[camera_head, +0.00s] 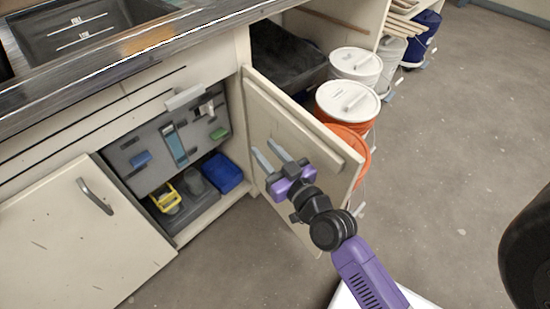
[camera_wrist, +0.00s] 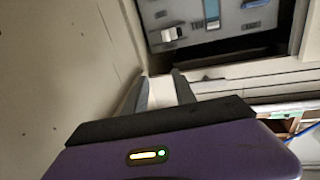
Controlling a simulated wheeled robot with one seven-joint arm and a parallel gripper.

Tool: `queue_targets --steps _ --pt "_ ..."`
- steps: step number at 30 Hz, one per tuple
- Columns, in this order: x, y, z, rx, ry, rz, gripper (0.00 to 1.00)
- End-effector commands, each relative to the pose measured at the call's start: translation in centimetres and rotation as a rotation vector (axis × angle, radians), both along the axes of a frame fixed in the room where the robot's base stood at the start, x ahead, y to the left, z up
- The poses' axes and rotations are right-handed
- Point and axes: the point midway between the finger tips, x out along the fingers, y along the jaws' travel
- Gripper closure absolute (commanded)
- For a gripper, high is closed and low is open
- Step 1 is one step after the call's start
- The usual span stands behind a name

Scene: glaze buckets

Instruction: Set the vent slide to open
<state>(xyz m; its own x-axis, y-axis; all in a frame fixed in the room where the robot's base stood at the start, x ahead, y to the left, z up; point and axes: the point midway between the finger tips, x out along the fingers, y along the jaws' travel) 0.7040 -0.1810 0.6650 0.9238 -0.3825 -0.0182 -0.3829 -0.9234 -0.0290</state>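A grey panel (camera_head: 150,171) stands inside the open cabinet below the counter. It carries a blue knob (camera_head: 140,158) at left, an upright teal strip (camera_head: 175,146) in the middle, a small pale lever (camera_head: 207,109) at upper right and a green knob (camera_head: 218,133) at right. I cannot tell which part is the vent slide or how it is set. My gripper (camera_head: 267,149) is open and empty, right of the panel and in front of the open door, apart from the controls. In the wrist view, the gripper (camera_wrist: 160,78) points toward the panel, whose pale lever (camera_wrist: 172,33) shows near the top.
The open cabinet door (camera_head: 300,125) stands close beside my gripper. Below the panel are a yellow-handled item (camera_head: 164,199) and a blue item (camera_head: 222,172). White-lidded buckets (camera_head: 347,99) and an orange bucket (camera_head: 352,148) stand behind the door.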

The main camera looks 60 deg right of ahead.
Motion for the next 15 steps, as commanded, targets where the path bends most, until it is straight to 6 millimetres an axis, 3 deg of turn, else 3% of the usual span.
queue_targets --steps 6,15 --pt "-1.6 2.1 0.8 0.006 0.045 0.032 0.67" --pt "-2.0 3.2 0.7 0.012 0.066 0.054 0.67"
